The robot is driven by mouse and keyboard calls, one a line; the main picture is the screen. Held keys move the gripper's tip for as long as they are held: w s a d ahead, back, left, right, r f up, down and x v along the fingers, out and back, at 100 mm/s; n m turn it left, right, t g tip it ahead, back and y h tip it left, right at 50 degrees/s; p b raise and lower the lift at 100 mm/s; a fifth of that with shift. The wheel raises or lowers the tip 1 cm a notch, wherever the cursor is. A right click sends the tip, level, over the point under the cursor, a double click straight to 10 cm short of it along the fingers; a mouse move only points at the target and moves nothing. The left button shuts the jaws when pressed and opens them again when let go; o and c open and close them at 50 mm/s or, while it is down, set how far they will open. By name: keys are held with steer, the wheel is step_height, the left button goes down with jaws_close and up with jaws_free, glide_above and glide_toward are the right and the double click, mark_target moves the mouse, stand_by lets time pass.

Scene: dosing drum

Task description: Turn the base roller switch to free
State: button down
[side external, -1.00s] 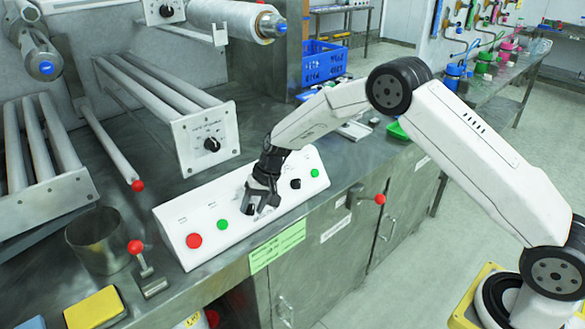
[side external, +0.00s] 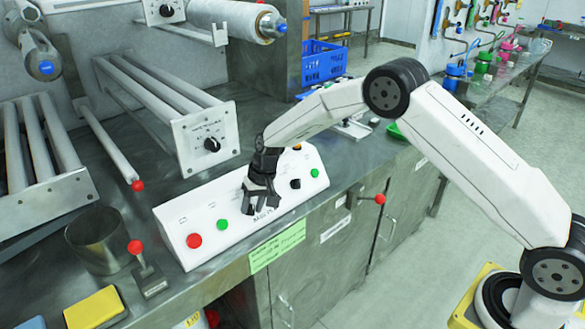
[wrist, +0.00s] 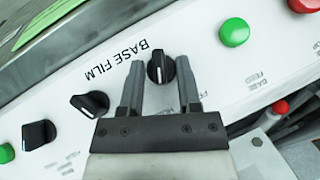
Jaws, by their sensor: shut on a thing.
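The white sloped control panel (side external: 180,226) carries several black rotary switches and coloured buttons. In the wrist view a black switch knob with a white pointer line (wrist: 160,68) sits between the fingers of my gripper (wrist: 160,82), next to the printed words BASE FILM. My gripper is shut on this knob. The pointer line runs nearly straight up and down in that view. In the side view my gripper (side external: 261,204) points down at the middle of the panel and hides the knob. The small position labels are partly covered by the fingers and too blurred to read.
A second black knob (wrist: 90,104) lies close to the left finger, with a third (wrist: 38,134) beyond it. A green button (wrist: 234,32) is to the right. A red-tipped lever (side external: 136,247) and a metal cup (side external: 97,240) stand left of the panel.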

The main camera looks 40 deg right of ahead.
steer(key=n+h, duration=0.1)
steer(key=h, duration=0.1)
steer(key=n+h, duration=0.2)
steer(key=shift+a, duration=0.3)
steer(key=n+h, duration=0.1)
steer(key=h, duration=0.1)
steer(key=n+h, duration=0.2)
steer(key=shift+s+a+f, duration=0.1)
steer(key=shift+a, duration=0.1)
stand_by(0.4)
steer(key=c, duration=0.7)
jaws_free()
steer(key=shift+o, duration=0.2)
steer(key=v, duration=0.7)
steer(key=shift+a+r, duration=0.2)
steer(key=shift+r, duration=0.15)
